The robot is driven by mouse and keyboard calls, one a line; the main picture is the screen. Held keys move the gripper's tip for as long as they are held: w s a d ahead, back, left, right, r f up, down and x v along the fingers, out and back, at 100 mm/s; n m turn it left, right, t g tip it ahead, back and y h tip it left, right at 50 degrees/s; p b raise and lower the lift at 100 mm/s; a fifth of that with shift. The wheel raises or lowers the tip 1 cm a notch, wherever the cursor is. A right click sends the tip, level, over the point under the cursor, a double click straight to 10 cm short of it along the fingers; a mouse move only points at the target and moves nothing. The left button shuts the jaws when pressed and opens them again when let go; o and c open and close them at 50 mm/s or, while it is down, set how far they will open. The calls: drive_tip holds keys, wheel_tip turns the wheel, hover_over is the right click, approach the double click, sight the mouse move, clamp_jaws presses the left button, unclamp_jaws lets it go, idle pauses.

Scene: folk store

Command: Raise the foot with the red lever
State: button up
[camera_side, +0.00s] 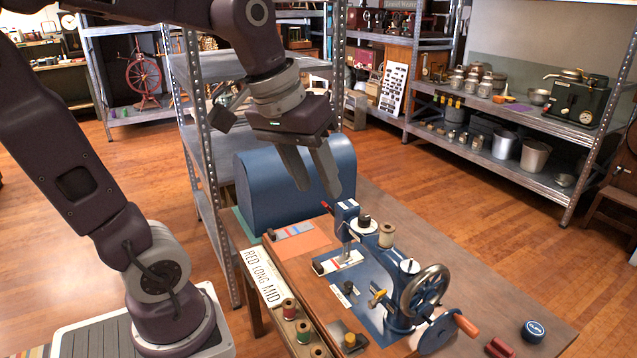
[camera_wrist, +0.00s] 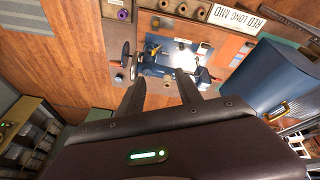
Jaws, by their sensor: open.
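A blue sewing machine (camera_side: 385,270) stands on the wooden table, with a large handwheel at its right. The red lever (camera_side: 326,207) sticks out at the upper left of the machine's head. The presser foot area is low under the head, by a striped strip (camera_side: 340,262); whether the foot is up or down is too small to tell. My gripper (camera_side: 318,193) is open and empty, its fingers pointing down just above and left of the head, close to the lever. In the wrist view my gripper's fingers (camera_wrist: 160,80) are apart, with the machine (camera_wrist: 165,62) beyond them.
A rounded blue cover (camera_side: 295,175) stands behind the machine, close to my gripper. A sign reading "RED LONG MID" (camera_side: 262,277) and a rack of thread spools (camera_side: 290,308) lie at the table's left.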

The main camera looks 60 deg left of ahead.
drive_tip(key=w+a+f+n+g, duration=0.1)
drive_tip(key=w+a+f+n, duration=0.2)
drive_tip(key=w+a+n, duration=0.55)
drive_tip(key=n+g+h, duration=0.1)
drive_tip(key=n+h, duration=0.1)
drive_tip(key=n, duration=0.3)
approach(332, 212)
drive_tip(key=shift+m, duration=0.35)
drive_tip(key=shift+s+a+x, duration=0.1)
drive_tip(key=shift+s+x, duration=0.1)
drive_tip(key=shift+x, duration=0.7)
drive_tip(key=shift+s+a+x, duration=0.1)
drive_tip(key=shift+s+x, duration=0.05)
drive_tip(key=shift+x, duration=0.8)
drive_tip(key=shift+s+a+x, duration=0.1)
drive_tip(key=shift+s+x, duration=0.1)
drive_tip(key=shift+x, duration=0.7)
drive_tip(key=shift+w+f, duration=0.1)
drive_tip(key=w, duration=0.7)
drive_tip(key=shift+w+f, duration=0.3)
drive_tip(key=shift+w, duration=0.1)
drive_tip(key=shift+s, duration=0.1)
